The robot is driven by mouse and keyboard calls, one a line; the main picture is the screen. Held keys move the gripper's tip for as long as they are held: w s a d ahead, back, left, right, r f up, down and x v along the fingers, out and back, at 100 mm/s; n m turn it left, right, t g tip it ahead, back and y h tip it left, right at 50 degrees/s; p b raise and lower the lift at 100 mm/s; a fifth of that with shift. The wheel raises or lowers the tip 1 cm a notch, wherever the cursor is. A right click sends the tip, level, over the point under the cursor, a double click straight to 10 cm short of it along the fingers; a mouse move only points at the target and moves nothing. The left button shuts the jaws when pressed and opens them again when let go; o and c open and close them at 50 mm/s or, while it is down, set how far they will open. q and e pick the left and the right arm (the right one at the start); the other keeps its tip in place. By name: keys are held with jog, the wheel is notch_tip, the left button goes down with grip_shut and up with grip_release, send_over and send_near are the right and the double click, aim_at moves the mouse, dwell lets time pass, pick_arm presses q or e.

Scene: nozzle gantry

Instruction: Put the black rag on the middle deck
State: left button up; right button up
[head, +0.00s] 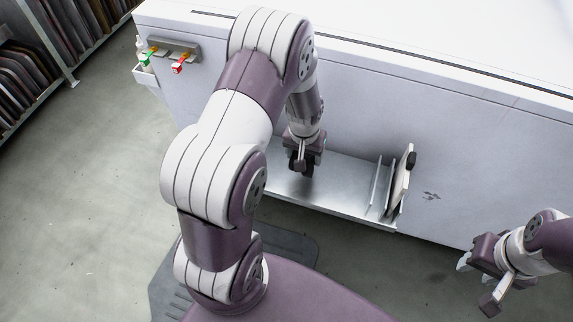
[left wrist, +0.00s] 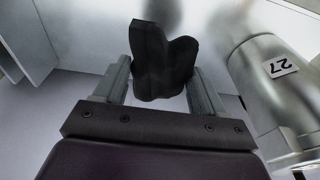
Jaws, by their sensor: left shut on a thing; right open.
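The black rag (left wrist: 160,62) hangs folded between the two fingers of my left gripper (left wrist: 157,85) in the left wrist view. In the head view my left gripper (head: 301,154) points down over a grey metal shelf (head: 340,192) on the front of the white machine, and only a small dark part of the rag (head: 300,166) shows below it. I cannot tell whether the rag touches the shelf, or which deck this shelf is. My right gripper (head: 477,283) is open and empty at the lower right, away from the shelf.
Upright dividers and a pale panel with a black knob (head: 402,183) stand at the shelf's right end. A metal cylinder labelled 27 (left wrist: 280,75) is close right of the rag in the left wrist view. A small rack (head: 174,50) with coloured tools hangs at the machine's left.

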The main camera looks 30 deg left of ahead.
pick_arm(q)
jog(key=a+f, duration=0.2)
jog(key=a, duration=0.1)
jog(key=a+f+b, duration=0.1)
jog(key=a, duration=0.1)
jog(key=shift+s+f, duration=0.15)
jog(key=shift+s, duration=0.05)
jog(key=shift+a+f, duration=0.15)
jog(key=shift+f, duration=0.1)
notch_tip(320, 180, down, 3)
jog(key=shift+f+b, duration=0.1)
jog(key=shift+b, duration=0.8)
jog(key=shift+f, duration=0.2)
jog(key=shift+r, duration=0.1)
jog(key=o, duration=0.6)
jog(key=shift+f, duration=0.2)
jog(key=o, duration=0.4)
